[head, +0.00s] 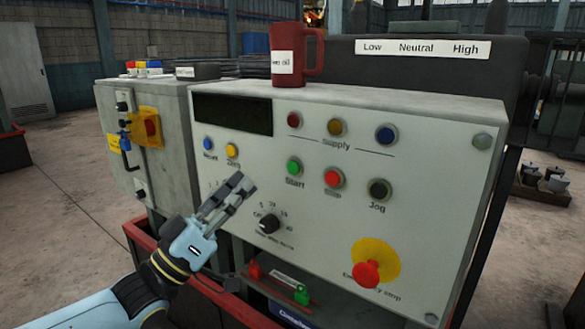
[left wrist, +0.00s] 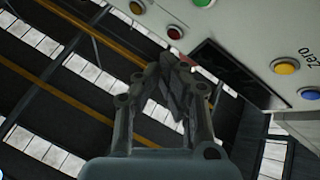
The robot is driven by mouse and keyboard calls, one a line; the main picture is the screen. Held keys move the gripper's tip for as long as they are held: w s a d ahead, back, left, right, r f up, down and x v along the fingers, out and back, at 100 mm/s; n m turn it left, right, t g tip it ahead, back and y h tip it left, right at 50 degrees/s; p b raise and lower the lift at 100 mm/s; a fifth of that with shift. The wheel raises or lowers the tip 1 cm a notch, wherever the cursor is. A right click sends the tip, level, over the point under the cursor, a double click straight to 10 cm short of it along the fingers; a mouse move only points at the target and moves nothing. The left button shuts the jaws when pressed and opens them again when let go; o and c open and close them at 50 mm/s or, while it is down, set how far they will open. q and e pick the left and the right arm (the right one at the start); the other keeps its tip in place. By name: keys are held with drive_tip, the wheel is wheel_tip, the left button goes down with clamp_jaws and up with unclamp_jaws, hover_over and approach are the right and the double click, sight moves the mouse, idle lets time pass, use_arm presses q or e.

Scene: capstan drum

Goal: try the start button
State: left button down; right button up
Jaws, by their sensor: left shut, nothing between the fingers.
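The green start button (head: 293,167) sits on the pale control panel (head: 330,225), above its "Start" label. It also shows at the top edge of the left wrist view (left wrist: 203,3). My left gripper (head: 240,184) is shut and empty, in front of the panel, left of and a little below the start button in the head view. A gap shows between its fingertips and the button in that picture. In the left wrist view the closed fingers (left wrist: 175,80) appear apart from the button. My right gripper is out of view.
A red stop button (head: 333,178), dark jog button (head: 379,189) and yellow zero button (head: 232,150) are nearby. A rotary knob (head: 269,223) and red emergency stop (head: 368,274) sit lower. A red mug (head: 297,55) stands on top. Room in front of the panel looks clear.

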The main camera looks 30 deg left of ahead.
sight(293, 168)
use_arm(q)
drive_tip(key=w+b, duration=0.1)
drive_tip(key=w, duration=0.1)
drive_tip(key=w+b, duration=0.2)
drive_tip(key=w, duration=0.1)
drive_tip(key=w+b, duration=0.1)
drive_tip(key=w, duration=0.2)
drive_tip(key=shift+w+d, duration=0.25)
drive_tip(key=shift+d, duration=0.1)
idle(1.1)
drive_tip(key=shift+w+b, duration=0.15)
drive_tip(key=shift+b, duration=0.15)
drive_tip(key=shift+w, duration=0.3)
